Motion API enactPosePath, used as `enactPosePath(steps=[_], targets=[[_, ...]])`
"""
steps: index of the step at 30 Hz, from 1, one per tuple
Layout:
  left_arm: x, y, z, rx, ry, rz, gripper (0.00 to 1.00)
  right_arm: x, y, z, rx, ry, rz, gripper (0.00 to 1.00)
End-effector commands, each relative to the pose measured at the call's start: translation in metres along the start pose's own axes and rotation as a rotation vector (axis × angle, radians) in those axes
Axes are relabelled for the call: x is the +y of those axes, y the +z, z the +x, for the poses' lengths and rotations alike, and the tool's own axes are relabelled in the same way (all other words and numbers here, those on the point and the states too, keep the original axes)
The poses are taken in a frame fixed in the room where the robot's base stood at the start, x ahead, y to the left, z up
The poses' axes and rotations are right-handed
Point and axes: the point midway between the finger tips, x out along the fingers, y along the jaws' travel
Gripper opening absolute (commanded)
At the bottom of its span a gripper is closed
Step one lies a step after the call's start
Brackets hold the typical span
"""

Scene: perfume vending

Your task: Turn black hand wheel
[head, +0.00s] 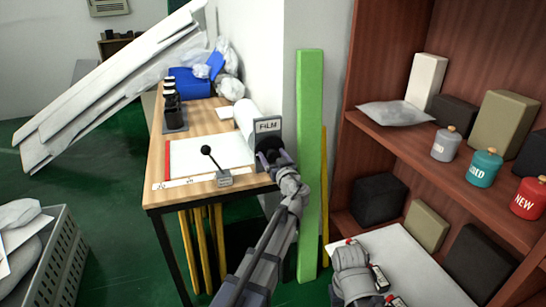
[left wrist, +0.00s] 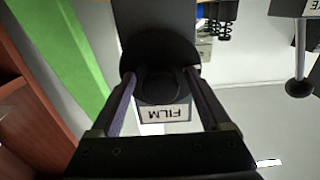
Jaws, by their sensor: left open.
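The film unit (head: 267,126), a dark housing with a white roll and a FILM label, stands at the right edge of the wooden table. In the left wrist view the label (left wrist: 166,113) appears upside down. A round black hand wheel (left wrist: 158,86) sits between the two fingers of my left gripper (left wrist: 160,92). The fingers are apart, one on each side of the wheel; contact cannot be told. In the head view my left gripper (head: 273,159) is at the film unit's front and hides most of the wheel. My right arm's end (head: 350,272) shows at the bottom, its fingers unclear.
A lever (head: 224,178) with a black ball stands on the table's front edge beside a white sheet (head: 208,156). A green post (head: 310,165) rises right of my left arm. A brown shelf (head: 400,147) with jars and boxes is at the right.

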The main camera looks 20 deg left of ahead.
Motion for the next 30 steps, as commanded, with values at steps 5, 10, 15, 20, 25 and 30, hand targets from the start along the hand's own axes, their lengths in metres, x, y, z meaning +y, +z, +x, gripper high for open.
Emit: enactPosePath(steps=[5, 10, 15, 20, 25, 30], targets=[[-0.0001, 0.0000, -0.0005, 0.000, 0.000, 0.000, 0.71, 0.0000, 0.0000, 0.0000, 0.000, 0.000, 0.000, 0.50], [-0.0001, 0.0000, -0.0006, 0.000, 0.000, 0.000, 0.52, 0.0000, 0.0000, 0.0000, 0.000, 0.000, 0.000, 0.50], [-0.0001, 0.0000, -0.0006, 0.000, 0.000, 0.000, 0.33, 0.0000, 0.0000, 0.0000, 0.000, 0.000, 0.000, 0.50], [-0.0001, 0.0000, -0.0006, 0.000, 0.000, 0.000, 0.15, 0.0000, 0.0000, 0.0000, 0.000, 0.000, 0.000, 0.50], [-0.0001, 0.0000, -0.0006, 0.000, 0.000, 0.000, 0.00, 0.0000, 0.0000, 0.0000, 0.000, 0.000, 0.000, 0.50], [-0.0003, 0.0000, -0.0007, 0.000, 0.000, 0.059, 0.00, 0.0000, 0.0000, 0.0000, 0.000, 0.000, 0.000, 0.50]])
